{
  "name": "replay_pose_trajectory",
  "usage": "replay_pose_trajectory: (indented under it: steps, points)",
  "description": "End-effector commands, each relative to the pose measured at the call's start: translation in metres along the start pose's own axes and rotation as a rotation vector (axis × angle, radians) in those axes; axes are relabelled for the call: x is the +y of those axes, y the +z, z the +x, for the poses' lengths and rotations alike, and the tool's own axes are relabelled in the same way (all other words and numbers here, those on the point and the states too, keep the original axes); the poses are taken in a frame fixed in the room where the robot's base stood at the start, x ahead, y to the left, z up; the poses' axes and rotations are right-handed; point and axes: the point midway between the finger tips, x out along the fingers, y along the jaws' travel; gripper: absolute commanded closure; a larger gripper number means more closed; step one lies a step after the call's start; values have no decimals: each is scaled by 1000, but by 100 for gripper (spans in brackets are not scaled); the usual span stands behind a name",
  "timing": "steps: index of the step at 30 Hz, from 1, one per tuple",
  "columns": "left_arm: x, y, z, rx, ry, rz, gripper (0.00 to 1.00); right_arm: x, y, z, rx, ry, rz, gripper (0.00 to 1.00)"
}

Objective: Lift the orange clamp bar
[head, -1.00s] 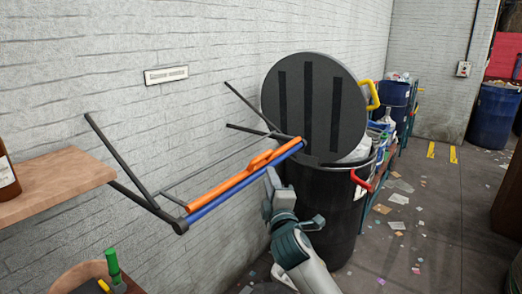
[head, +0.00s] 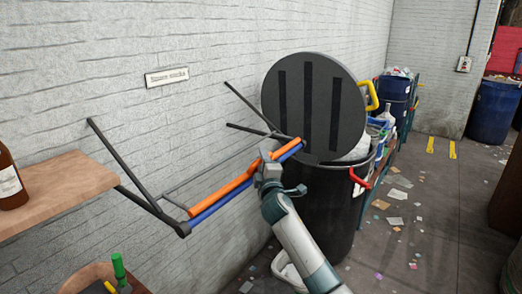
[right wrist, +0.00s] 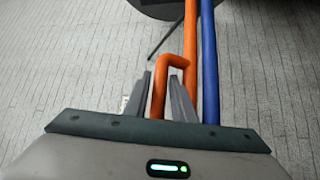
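The orange clamp bar (head: 220,201) runs along the front of a dark wall-mounted frame, with a bent orange handle near its middle. In the right wrist view, the bar (right wrist: 190,35) runs upward, and its handle (right wrist: 160,90) comes down between my fingers. My right gripper (right wrist: 160,88) has its two fingers close on both sides of this handle and looks shut on it. In the head view, my right gripper (head: 267,158) is at the bar's right half and hides part of it. My left gripper is not in view.
A blue bar (head: 213,208) runs right beside the orange one. A black bin (head: 325,210) with a raised round lid (head: 350,100) stands just right of my gripper. A wooden shelf (head: 75,180) with a brown bottle (head: 8,180) is at left. Litter lies on the floor.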

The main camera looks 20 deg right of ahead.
Motion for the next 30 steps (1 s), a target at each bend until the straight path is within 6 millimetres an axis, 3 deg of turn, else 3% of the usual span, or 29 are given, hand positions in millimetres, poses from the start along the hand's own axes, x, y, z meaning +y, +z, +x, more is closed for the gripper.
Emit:
replay_pose_trajectory:
  steps: [9, 22, 23, 26, 30]
  points:
    - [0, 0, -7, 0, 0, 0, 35, 1, 0, 30, 0, 0, 0, 77]
    - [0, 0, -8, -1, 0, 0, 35, 0, 0, 35, 0, 0, 1, 77]
    - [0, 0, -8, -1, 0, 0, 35, 0, 0, 35, 0, 0, 1, 79]
    - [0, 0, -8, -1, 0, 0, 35, 0, 0, 35, 0, 0, 0, 100]
    - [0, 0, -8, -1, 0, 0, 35, 0, 0, 34, 0, 0, 0, 100]
